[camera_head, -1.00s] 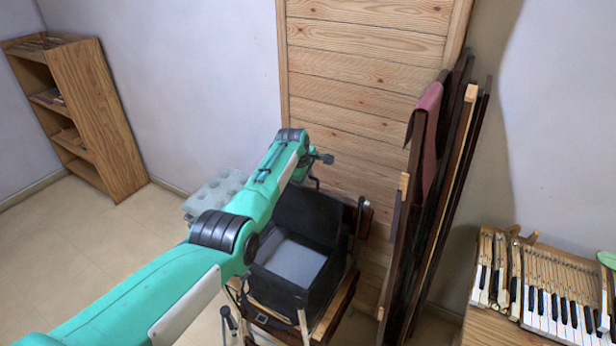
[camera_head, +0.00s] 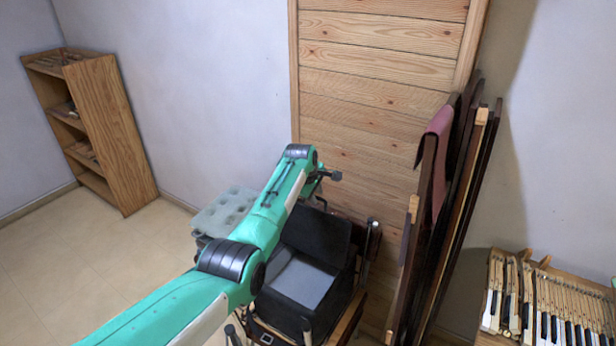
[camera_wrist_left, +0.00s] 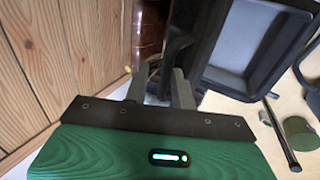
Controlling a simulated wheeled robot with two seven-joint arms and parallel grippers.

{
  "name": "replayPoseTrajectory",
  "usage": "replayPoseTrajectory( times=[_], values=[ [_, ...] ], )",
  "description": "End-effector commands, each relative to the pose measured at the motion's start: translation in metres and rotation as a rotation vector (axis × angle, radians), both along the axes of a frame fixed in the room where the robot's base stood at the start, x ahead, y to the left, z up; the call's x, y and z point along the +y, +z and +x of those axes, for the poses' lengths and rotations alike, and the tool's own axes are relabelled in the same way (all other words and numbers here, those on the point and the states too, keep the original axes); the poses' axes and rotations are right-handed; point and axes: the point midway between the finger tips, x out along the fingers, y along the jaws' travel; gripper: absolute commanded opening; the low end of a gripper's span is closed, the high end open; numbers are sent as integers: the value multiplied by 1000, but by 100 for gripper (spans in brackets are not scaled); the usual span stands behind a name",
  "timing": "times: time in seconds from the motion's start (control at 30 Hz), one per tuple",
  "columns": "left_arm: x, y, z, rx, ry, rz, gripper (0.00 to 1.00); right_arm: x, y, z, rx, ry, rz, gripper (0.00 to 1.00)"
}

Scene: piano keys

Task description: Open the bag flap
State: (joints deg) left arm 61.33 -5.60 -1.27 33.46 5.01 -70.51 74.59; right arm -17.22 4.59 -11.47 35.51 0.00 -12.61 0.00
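A black bag (camera_head: 283,312) stands on a wooden chair, with its pale grey inside showing. Its black flap (camera_head: 318,232) is raised and leans back at the far side. The bag (camera_wrist_left: 213,62) also shows in the left wrist view, with its grey inside facing up. My left gripper (camera_head: 328,176) is above and behind the raised flap, at the wood-panel side. In the left wrist view its two grey fingers (camera_wrist_left: 161,84) stand apart with nothing clearly held between them. A dark edge lies just beyond the fingertips; I cannot tell whether they touch it. My right gripper is not in view.
A wood-panelled surface (camera_head: 375,90) rises close behind the chair. Dark boards with a red cloth (camera_head: 432,150) lean to the right. Piano keys (camera_head: 555,310) lie at lower right. A grey tufted seat (camera_head: 225,212) is left of the bag. Floor at left is clear.

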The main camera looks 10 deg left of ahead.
Motion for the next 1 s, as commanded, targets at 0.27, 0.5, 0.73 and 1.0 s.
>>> replayPoseTrajectory(
  times=[0.27, 0.5, 0.73, 1.0],
  values=[
    [5, 29, -14, -2, 1, 0, 26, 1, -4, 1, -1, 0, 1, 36],
    [11, 61, -28, -3, 2, 0, 26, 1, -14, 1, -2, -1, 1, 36],
    [16, 92, -42, -1, 1, 0, 26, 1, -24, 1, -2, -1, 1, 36],
    [18, 106, -48, 2, 1, 0, 26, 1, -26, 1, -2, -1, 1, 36]
  ],
)
